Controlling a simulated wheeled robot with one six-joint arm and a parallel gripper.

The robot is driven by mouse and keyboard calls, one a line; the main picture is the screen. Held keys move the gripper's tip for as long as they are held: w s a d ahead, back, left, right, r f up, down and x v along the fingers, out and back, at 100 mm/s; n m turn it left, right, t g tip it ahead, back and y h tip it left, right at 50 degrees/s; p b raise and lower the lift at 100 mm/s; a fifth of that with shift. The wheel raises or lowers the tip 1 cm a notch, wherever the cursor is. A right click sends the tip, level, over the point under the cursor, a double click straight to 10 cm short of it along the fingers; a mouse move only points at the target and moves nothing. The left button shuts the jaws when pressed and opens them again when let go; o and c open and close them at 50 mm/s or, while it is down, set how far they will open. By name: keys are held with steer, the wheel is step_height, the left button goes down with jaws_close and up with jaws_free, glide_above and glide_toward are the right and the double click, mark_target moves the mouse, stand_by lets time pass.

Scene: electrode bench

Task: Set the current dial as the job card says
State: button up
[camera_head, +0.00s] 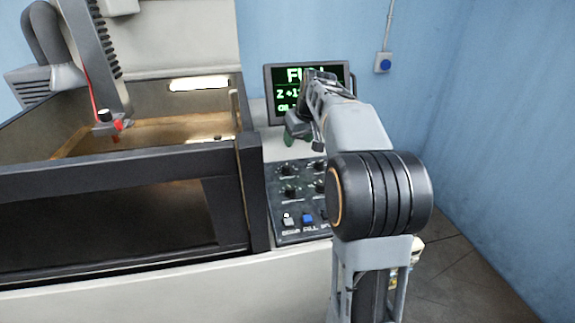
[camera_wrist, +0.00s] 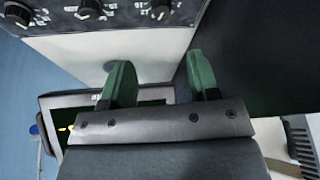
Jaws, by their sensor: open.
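The control panel (camera_head: 303,210) carries several black dials, among them an upper left dial (camera_head: 288,169) and one below it (camera_head: 290,191). My arm covers part of its right side. In the wrist view, three dials show along the top edge: a left one (camera_wrist: 18,14), a middle one (camera_wrist: 88,9) and a right one (camera_wrist: 159,8). Their labels are too small to read, so I cannot tell which sets the current. My gripper (camera_wrist: 157,68) has two green fingers, apart and empty, short of the dials. In the head view its end is mostly hidden beyond my arm. I cannot make out a job card.
A screen (camera_head: 283,108) with green text stands behind the panel, partly covered by my arm. A white button (camera_head: 288,219) and a blue button (camera_head: 308,219) sit low on the panel. The dark-framed tank (camera_head: 248,190) borders it on the left. A wall switch (camera_head: 383,63) is behind.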

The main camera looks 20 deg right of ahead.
mark_target(287, 166)
steer(key=shift+n, duration=0.8)
steer(key=x, duration=1.4)
steer(key=shift+a, duration=0.1)
steer(key=shift+r, duration=0.1)
steer(key=c, duration=0.9)
